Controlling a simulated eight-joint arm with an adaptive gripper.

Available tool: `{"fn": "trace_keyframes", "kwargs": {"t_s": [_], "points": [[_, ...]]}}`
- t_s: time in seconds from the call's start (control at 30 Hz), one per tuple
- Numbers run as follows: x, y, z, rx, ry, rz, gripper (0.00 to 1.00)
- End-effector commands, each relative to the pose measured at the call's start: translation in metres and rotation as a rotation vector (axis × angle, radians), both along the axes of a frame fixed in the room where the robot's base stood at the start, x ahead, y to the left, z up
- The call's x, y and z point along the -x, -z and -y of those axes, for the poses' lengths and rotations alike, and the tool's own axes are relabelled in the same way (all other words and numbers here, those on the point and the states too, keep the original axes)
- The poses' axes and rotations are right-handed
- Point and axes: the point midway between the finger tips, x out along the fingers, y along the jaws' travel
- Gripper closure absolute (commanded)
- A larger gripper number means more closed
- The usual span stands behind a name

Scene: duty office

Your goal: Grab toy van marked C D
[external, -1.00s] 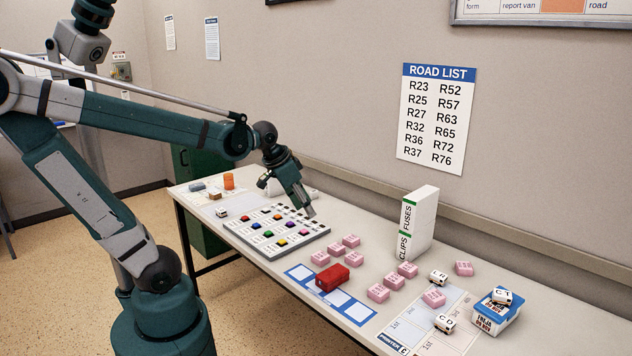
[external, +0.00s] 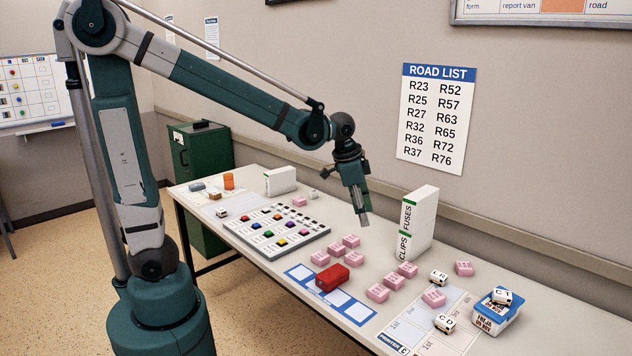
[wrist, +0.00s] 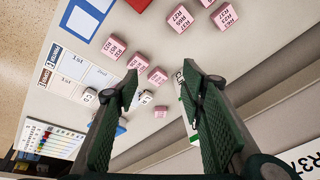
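The toy van marked C D (external: 445,323) is a small white block with dark letters. It stands on a printed sheet at the near right of the table in the external view. In the wrist view a small white van (wrist: 89,97), its letters too small to read surely, shows left of the fingers. My gripper (external: 363,222) is above the table, left of the white box and well away from the van. In the wrist view its two green fingers (wrist: 158,78) are apart with nothing held between them.
A white van marked L R (external: 438,278) and a van marked C T (external: 502,297), on a blue-and-white tin (external: 496,318), are close by.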

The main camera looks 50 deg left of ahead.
Motion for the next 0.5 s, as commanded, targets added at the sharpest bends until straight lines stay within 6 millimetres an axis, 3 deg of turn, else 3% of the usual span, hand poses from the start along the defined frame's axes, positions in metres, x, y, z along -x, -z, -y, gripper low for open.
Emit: {"fn": "trace_keyframes", "kwargs": {"t_s": [0.5], "points": [[-0.025,0.025,0.112,-0.072,0.252,-0.071,0.6]]}}
